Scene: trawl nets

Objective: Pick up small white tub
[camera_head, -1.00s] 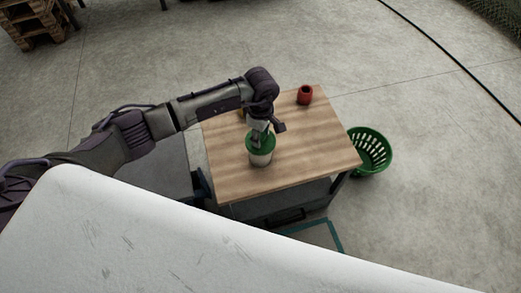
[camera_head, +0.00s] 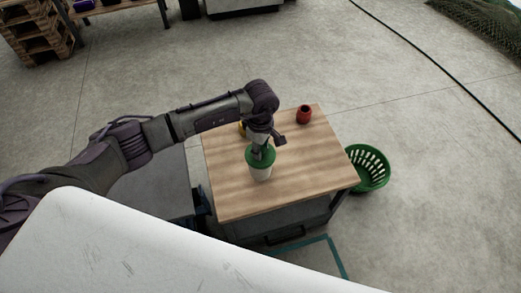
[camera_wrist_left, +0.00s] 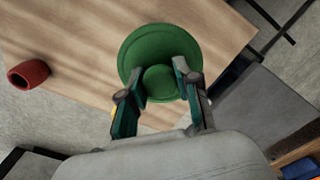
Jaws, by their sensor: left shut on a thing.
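The small white tub (camera_head: 261,173) has a green lid (camera_head: 262,158) and stands upright at the wooden table, near its left side. In the left wrist view the round green lid (camera_wrist_left: 146,45) with its raised centre knob (camera_wrist_left: 160,82) fills the space ahead of the fingers. My left gripper (camera_head: 259,151) points down onto the lid from above. In the left wrist view its two fingers (camera_wrist_left: 160,90) are on either side of the knob, shut on it. The white body is hidden under the lid there. My right gripper is not in view.
A red pot (camera_head: 304,114) stands at the table's far edge; a yellow thing (camera_head: 242,128) is partly hidden behind my left arm. The wooden table (camera_head: 310,165) is clear to the right of the tub. A green basket (camera_head: 368,168) stands on the floor to the right.

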